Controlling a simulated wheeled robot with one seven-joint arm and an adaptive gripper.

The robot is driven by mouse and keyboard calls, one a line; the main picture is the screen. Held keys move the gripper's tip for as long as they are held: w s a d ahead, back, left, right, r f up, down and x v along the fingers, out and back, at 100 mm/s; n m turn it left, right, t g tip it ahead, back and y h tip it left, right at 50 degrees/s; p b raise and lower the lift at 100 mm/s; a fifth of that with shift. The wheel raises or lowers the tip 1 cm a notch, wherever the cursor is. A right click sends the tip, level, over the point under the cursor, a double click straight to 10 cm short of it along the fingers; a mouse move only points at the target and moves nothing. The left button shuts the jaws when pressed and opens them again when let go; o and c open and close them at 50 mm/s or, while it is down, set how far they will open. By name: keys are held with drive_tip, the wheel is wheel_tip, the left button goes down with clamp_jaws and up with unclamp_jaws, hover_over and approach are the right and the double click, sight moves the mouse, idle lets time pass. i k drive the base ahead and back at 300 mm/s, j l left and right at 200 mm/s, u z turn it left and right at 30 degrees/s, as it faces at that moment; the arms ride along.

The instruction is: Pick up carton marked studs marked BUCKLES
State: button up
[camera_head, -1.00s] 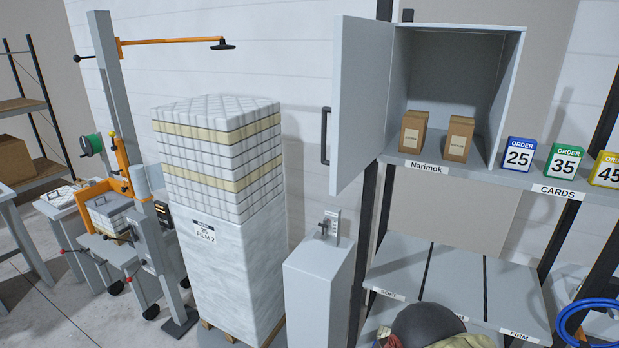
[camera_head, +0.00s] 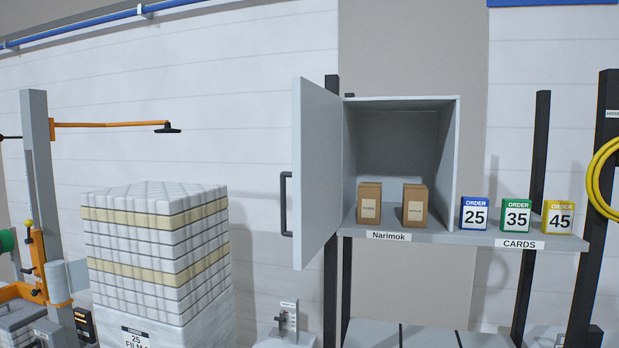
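Two brown cartons stand upright side by side inside an open grey cabinet (camera_head: 400,103) on the shelf labelled Narimok. The left carton (camera_head: 369,190) and the right carton (camera_head: 415,192) each carry a pale label on the front. The label print is too small to read, so I cannot tell which is marked BUCKLES. The cabinet door (camera_head: 318,170) with its dark handle is swung open to the left. My gripper is not in view.
Blue, green and yellow order cards 25 (camera_head: 474,214), 35 (camera_head: 516,215) and 45 (camera_head: 558,217) stand right of the cabinet. A tall wrapped stack (camera_head: 155,250) stands left of the door. A small switch post (camera_head: 288,318) is below the door. A yellow hose (camera_head: 603,178) hangs at right.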

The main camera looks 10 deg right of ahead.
sight(415, 196)
drive_tip(key=i+j+z, duration=0.25)
drive_tip(key=j, duration=0.3)
drive_tip(key=j+z, duration=0.25)
drive_tip(key=j, duration=0.25)
drive_tip(key=j+z, duration=0.3)
drive_tip(key=j, duration=0.3)
drive_tip(key=i+l, duration=0.6)
drive_tip(key=l, duration=0.25)
